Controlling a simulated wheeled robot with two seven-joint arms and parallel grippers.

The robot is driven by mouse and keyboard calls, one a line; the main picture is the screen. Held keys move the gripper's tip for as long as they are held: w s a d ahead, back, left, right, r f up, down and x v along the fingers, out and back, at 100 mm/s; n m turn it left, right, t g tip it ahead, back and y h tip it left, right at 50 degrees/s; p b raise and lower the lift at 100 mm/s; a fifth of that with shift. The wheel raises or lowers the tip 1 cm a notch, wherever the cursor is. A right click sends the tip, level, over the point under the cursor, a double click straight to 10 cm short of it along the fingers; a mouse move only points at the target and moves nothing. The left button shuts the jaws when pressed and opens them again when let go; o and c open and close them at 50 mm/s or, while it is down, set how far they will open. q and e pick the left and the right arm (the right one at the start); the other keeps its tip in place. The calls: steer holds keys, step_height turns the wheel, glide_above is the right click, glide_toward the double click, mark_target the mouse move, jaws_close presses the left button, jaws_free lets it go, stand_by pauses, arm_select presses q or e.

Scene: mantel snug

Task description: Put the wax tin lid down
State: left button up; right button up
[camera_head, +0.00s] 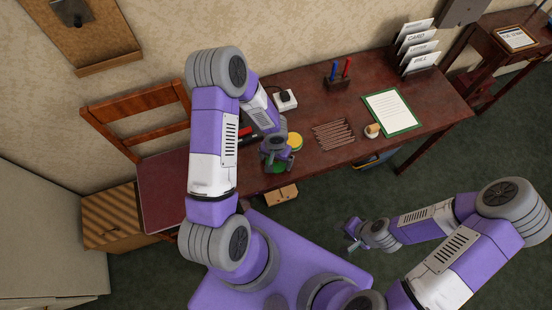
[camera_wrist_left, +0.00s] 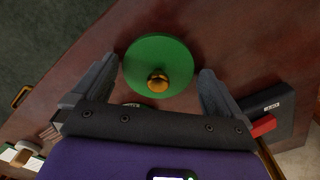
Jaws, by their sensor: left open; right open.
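The wax tin lid (camera_wrist_left: 150,62) is a green disc with a gold knob, resting on the dark red desk near its edge. In the head view the lid (camera_head: 278,168) shows as green under my left gripper (camera_head: 279,162). In the left wrist view that gripper (camera_wrist_left: 158,72) is open, with its fingers apart on either side of the lid and the knob between them. A round yellow thing with some green (camera_head: 295,141), perhaps the tin, sits just behind the gripper, partly hidden. My right gripper (camera_head: 352,236) is open and empty over the floor, away from the desk.
On the desk (camera_head: 340,105) are a white box (camera_head: 285,100), a pen holder (camera_head: 337,81), several thin brown sticks (camera_head: 333,134) and a green-edged sheet (camera_head: 392,110). A dark case with red (camera_wrist_left: 265,115) lies beside the left gripper. A chair (camera_head: 170,190) stands left.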

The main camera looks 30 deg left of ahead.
arm_select(q)
step_height(320, 180, up, 11)
steer(key=p, duration=0.3)
steer(key=s+d+f+n+h, duration=0.1)
steer(key=s+d+f+h, duration=0.3)
steer(key=s+d+f, duration=0.6)
steer(key=s+d, duration=0.1)
steer(key=d, duration=0.2)
steer(key=shift+n+t, duration=0.3)
steer(key=shift+n, duration=0.1)
steer(key=shift+w, duration=0.1)
step_height(320, 180, down, 3)
steer(key=b, duration=0.3)
